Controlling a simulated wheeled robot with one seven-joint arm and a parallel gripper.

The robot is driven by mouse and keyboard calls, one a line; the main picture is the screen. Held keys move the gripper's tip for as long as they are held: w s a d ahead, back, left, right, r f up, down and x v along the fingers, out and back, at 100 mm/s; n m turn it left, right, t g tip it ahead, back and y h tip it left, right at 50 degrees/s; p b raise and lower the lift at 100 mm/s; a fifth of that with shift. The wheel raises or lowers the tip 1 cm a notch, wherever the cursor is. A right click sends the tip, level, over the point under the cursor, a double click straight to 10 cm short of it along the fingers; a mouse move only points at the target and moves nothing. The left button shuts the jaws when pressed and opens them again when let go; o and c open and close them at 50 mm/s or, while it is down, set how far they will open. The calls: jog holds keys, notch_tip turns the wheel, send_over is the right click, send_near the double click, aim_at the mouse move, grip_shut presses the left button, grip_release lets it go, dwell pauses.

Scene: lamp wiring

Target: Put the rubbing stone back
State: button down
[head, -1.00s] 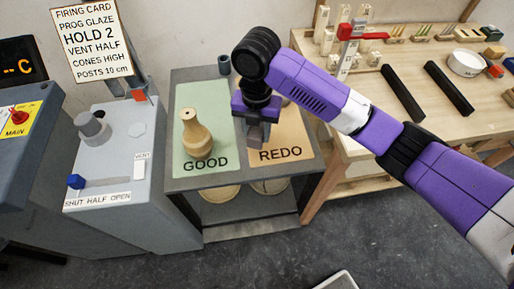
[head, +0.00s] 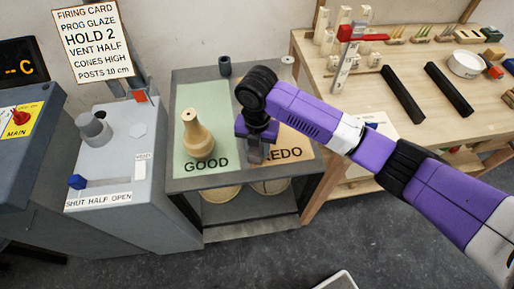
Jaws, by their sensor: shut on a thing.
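I cannot tell whether the block touches the mat. The REDO mat (head: 297,146) is partly covered by my arm.
A beige bottle-shaped vase (head: 197,135) stands on the green GOOD mat (head: 190,100), left of my gripper. A dark cup (head: 224,66) stands at the table's back. The wooden bench (head: 330,75) at right carries two dark bars and a white bowl (head: 467,63).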

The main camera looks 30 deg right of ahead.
jog(key=c, duration=0.9)
grip_release()
jog(key=shift+f, duration=0.1)
notch_tip(320, 180, up, 12)
jog(key=shift+r+b, duration=0.15)
jog(key=shift+b, duration=0.3)
jog(key=shift+s, duration=0.1)
